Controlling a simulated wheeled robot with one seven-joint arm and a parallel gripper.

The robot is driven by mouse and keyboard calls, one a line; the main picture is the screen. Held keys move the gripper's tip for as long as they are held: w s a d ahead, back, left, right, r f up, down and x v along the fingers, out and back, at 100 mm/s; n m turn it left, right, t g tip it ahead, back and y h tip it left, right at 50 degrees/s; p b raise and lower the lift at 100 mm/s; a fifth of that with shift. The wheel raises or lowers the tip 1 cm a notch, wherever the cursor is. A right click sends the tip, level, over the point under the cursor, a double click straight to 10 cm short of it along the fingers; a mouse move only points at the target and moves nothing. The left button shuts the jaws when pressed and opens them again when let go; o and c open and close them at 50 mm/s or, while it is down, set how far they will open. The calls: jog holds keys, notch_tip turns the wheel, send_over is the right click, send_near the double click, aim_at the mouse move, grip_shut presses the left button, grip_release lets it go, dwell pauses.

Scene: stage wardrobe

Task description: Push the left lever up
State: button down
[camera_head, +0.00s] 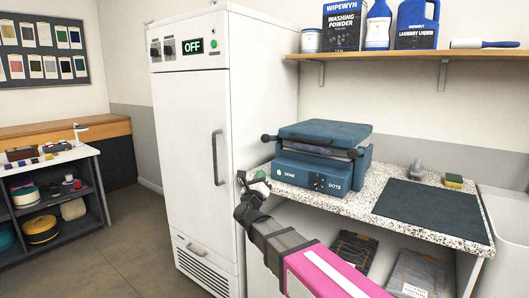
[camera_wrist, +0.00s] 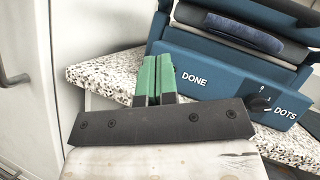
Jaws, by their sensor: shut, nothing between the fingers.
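A blue machine (camera_head: 311,178) with a thick lid sits on the speckled counter. Its front reads DONE and DOTS; it also fills the upper right of the wrist view (camera_wrist: 215,62). A black bar with a round end (camera_head: 268,138) juts out at its left, below the lid; a similar dark end (camera_head: 356,152) shows at its right. I cannot tell which part is the left lever. A small black dial (camera_wrist: 259,103) sits beside DOTS. My gripper (camera_head: 257,177), with green fingers (camera_wrist: 154,72), is shut and empty by the machine's front left corner, left of DONE. Contact is unclear.
A white cabinet (camera_head: 190,140) with a long handle and an OFF display stands left of the counter (camera_head: 380,207). A dark mat (camera_head: 428,210) lies to the right. A shelf (camera_head: 420,55) with washing products hangs above. Packets lie under the counter.

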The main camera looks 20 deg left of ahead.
send_near(273, 138)
jog(key=w+f, duration=0.1)
jog(key=f, duration=0.1)
jog(key=shift+w+a+r, duration=0.25)
jog(key=shift+a+r, duration=0.1)
jog(key=shift+r, duration=0.2)
jog(key=shift+w+a+r, duration=0.2)
jog(key=shift+a+r, duration=0.15)
jog(key=shift+r, duration=0.2)
jog(key=shift+w+a+r, duration=0.25)
jog(key=shift+a+r, duration=0.05)
jog(key=shift+r, duration=0.3)
jog(key=shift+r, duration=0.15)
